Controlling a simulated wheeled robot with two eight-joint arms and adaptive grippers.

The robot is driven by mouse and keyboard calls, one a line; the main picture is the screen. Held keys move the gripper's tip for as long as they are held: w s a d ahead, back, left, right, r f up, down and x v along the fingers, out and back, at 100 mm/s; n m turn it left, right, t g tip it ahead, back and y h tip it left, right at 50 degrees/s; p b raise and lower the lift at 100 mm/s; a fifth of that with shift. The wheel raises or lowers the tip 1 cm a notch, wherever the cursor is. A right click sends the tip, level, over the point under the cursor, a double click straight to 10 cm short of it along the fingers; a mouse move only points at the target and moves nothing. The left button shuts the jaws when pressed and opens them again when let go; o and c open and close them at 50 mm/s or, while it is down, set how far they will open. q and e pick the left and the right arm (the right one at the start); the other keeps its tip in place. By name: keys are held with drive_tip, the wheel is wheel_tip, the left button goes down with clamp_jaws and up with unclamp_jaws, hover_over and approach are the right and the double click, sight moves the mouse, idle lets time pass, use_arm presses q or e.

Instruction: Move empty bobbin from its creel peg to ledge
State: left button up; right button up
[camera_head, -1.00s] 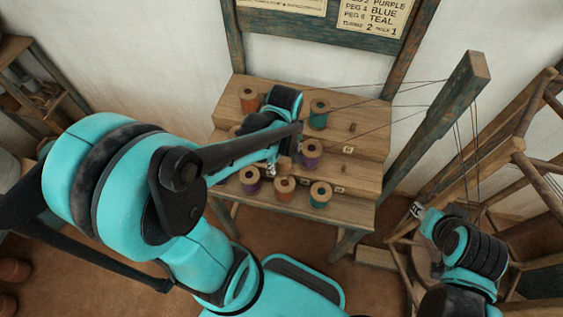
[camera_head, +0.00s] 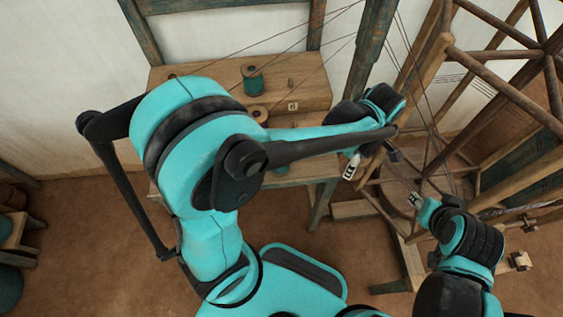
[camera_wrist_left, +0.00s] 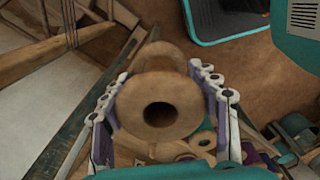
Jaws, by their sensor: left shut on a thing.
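An empty wooden bobbin (camera_wrist_left: 160,90) with bare flanges and a dark centre hole fills the middle of the left wrist view. My left gripper (camera_wrist_left: 160,118) is shut on it, with a finger on each side. In the head view my left gripper (camera_head: 352,166) is to the right of the stepped creel (camera_head: 310,92), clear of its front. The bobbin is not clearly seen there. A bare peg (camera_head: 290,83) shows on the creel's upper step. My right gripper (camera_head: 414,200) is at lower right, its fingers too small to judge. I cannot make out the ledge.
A teal bobbin (camera_head: 252,79) stands on the creel, and my left arm hides much of the lower steps. Taut threads cross above the creel to a post (camera_head: 373,50). A wooden reel frame (camera_head: 505,90) takes up the right side.

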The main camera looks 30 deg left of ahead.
use_arm(q)
drive_tip(key=w+a+f+b, duration=0.1)
drive_tip(key=a+f, duration=0.1)
drive_tip(key=a, duration=0.1)
drive_tip(key=w+a+f+b, duration=0.1)
drive_tip(key=a+f, duration=0.1)
drive_tip(key=a, duration=0.2)
drive_tip(key=w+a+f+b, duration=0.1)
drive_tip(key=a+f+b, duration=0.1)
drive_tip(key=a+f, duration=0.1)
drive_tip(key=shift+w+a+f, duration=0.1)
drive_tip(key=shift+w+a, duration=0.05)
drive_tip(key=shift+a, duration=0.55)
drive_tip(key=shift+f+b, duration=0.95)
drive_tip(key=shift+f, duration=0.95)
drive_tip(key=shift+f, duration=0.15)
drive_tip(key=o, duration=0.9)
drive_tip(key=shift+c, duration=0.2)
